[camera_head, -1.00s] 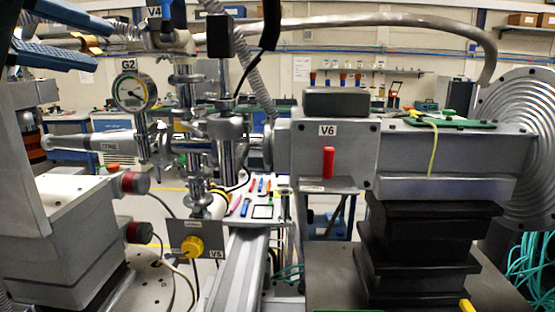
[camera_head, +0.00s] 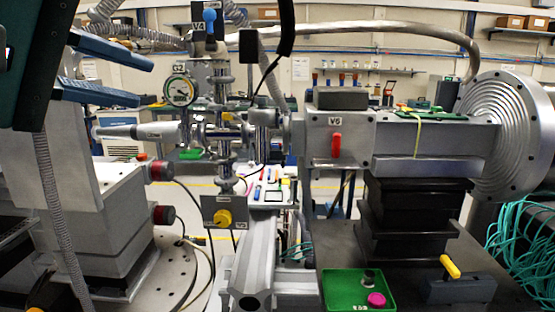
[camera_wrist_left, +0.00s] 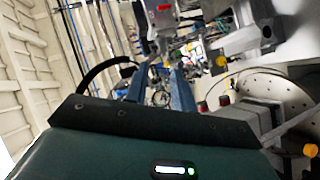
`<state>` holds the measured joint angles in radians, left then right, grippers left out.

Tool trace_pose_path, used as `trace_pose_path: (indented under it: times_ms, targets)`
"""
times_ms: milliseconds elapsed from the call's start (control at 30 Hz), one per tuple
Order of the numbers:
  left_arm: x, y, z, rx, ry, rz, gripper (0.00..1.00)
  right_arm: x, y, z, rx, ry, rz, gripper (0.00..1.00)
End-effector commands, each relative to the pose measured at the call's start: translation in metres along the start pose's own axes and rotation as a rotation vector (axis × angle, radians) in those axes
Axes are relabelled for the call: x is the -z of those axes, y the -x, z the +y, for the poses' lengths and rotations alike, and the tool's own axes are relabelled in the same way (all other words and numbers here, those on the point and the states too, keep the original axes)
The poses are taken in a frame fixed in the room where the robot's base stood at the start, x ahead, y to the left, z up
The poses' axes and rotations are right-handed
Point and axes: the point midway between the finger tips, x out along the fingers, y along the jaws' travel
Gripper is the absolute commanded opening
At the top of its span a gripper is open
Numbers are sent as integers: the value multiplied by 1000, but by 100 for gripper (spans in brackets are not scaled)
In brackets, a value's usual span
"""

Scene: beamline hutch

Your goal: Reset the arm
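My left gripper (camera_head: 146,83) comes in from the upper left in the head view. Its two blue fingers are apart with only background between them, so it is open and empty. It is in the air to the left of the round gauge (camera_head: 181,90) and above the grey tapered tube (camera_head: 150,132). In the left wrist view the two blue fingers (camera_wrist_left: 161,75) also stand apart, with nothing held between them. My right gripper is not in view.
The valve stack with the yellow knob (camera_head: 224,217) stands right of the gripper. The V6 box (camera_head: 355,140) with a red handle is further right. A grey stage (camera_head: 85,215) with dark red knobs is below. A green tray (camera_head: 340,290) lies at front.

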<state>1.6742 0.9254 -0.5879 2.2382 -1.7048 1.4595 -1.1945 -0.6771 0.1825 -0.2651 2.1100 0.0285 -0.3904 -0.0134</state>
Motion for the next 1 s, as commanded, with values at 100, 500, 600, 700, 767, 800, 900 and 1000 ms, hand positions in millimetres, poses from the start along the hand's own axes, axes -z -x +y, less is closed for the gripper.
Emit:
trace_pose_path:
  times_ms: [100,500,600,700,767,800,900,1000]
  targets:
    - [-30,-28,-12,9,140,-201,25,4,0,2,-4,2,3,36]
    - [-126,-76,-32,81,1138,-1050,25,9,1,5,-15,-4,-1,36]
    - [-126,-84,-35,106,1492,-1234,25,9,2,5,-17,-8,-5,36]
    - [-115,-97,-47,129,1874,-1385,25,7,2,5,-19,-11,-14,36]
    - [-106,-108,-60,138,2115,-1458,25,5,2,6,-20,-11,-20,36]
    - [-99,-116,-71,141,2280,-1499,25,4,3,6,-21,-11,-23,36]
    - [-84,-140,-111,131,2708,-1568,25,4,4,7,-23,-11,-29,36]
    - [-77,-164,-168,-67,-2461,1227,25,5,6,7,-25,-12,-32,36]
